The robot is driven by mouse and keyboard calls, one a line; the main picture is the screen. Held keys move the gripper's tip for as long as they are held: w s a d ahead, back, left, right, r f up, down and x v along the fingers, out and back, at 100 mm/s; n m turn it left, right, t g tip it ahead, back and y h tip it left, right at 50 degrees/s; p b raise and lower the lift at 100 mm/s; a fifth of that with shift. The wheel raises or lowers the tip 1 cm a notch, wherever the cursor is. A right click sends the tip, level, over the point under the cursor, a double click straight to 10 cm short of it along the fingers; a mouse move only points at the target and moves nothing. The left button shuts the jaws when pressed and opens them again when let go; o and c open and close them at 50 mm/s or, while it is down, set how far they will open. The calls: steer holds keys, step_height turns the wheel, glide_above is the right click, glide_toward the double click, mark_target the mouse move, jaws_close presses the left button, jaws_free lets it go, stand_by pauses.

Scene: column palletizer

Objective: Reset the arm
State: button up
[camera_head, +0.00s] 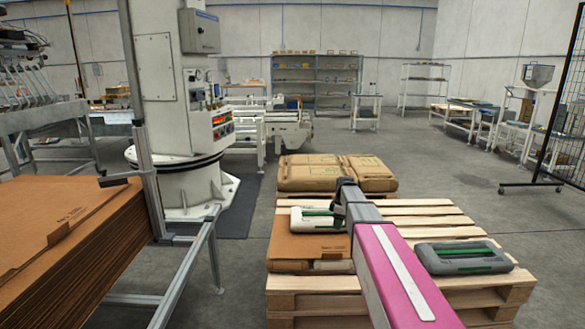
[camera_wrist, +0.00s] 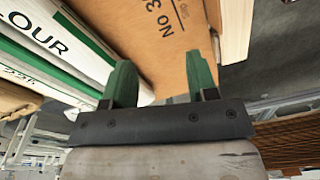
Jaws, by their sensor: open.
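My arm reaches out over a wooden pallet (camera_head: 425,221); its dark end hides most of my gripper in the head view. In the wrist view my gripper (camera_wrist: 161,78) has its two green fingers spread apart, with nothing held between them. Beyond the fingers is a brown cardboard surface (camera_wrist: 165,35) with black print. White sacks with green stripes and lettering (camera_wrist: 50,40) show at the left of the wrist view. In the head view a white-and-green item (camera_head: 309,220) lies on the cardboard at the pallet's left, beside my arm's end.
A stack of flat cardboard (camera_head: 70,240) on a metal frame stands at the left. A white column machine (camera_head: 180,110) stands behind. Floor is open at the right.

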steer(key=s+f+m, duration=0.3)
steer(key=s+m, duration=0.2)
steer(key=s, duration=0.4)
steer(key=s+f+m, duration=0.3)
steer(key=s+m, duration=0.2)
steer(key=s, duration=0.5)
steer(key=s+a+f+m+h, duration=0.1)
steer(key=s+m, duration=0.4)
steer(key=s, duration=0.5)
steer(key=shift+s+f, duration=0.25)
steer(key=shift+f, duration=0.65)
